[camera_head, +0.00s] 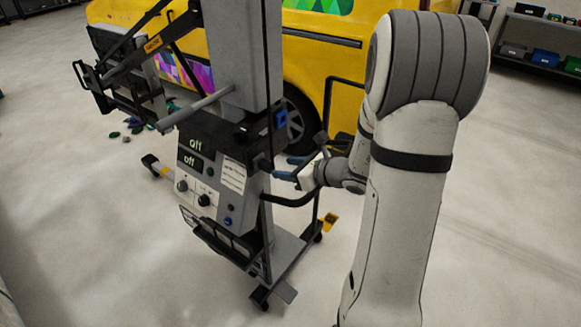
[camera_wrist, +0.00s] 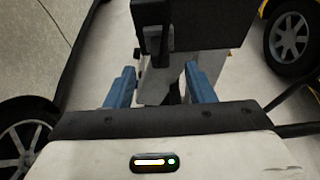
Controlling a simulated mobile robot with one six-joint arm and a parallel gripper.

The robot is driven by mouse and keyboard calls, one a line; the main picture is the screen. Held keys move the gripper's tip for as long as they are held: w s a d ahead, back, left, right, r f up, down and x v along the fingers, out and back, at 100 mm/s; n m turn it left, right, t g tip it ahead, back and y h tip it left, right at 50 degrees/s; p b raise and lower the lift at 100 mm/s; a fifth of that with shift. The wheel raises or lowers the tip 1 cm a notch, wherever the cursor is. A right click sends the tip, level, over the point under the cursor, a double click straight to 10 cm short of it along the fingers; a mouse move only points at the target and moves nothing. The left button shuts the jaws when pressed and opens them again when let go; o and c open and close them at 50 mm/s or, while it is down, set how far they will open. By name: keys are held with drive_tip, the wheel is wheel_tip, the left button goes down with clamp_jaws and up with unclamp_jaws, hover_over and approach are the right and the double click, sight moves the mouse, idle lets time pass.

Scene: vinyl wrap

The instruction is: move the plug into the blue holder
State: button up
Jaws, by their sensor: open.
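A small blue part (camera_head: 280,118), which looks like the blue holder, sits on the upper right side of the grey machine. My gripper (camera_head: 285,168) is below it, beside the machine's right side, with its blue fingers pointing at the machine. In the wrist view my gripper (camera_wrist: 159,70) is open, its two blue fingers well apart. A dark part (camera_wrist: 155,45) hangs from the machine's side beyond and between the fingers; I cannot tell whether it is the plug. No plug is clearly distinguishable in the head view, and nothing is visibly held.
The machine (camera_head: 208,150) stands on a wheeled base with a black curved handle (camera_head: 290,200) just below my gripper. A yellow vehicle (camera_head: 335,65) is close behind. Several small coloured objects lie on the floor at left. The floor at right is open.

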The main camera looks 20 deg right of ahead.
sight(273, 166)
drive_tip(key=x, duration=0.6)
drive_tip(key=shift+f+p, duration=0.1)
drive_tip(key=shift+p, duration=0.25)
drive_tip(key=c, duration=1)
drive_tip(key=o, duration=0.3)
clamp_jaws()
drive_tip(key=shift+s+d+b, duration=0.3)
drive_tip(key=shift+s+d, duration=0.1)
drive_tip(key=shift+s, duration=0.1)
drive_tip(key=s+d, duration=0.4)
drive_tip(key=s, duration=0.1)
drive_tip(key=shift+s+b, duration=0.25)
drive_tip(key=shift+b, duration=0.05)
idle(0.4)
drive_tip(key=shift+w, duration=0.15)
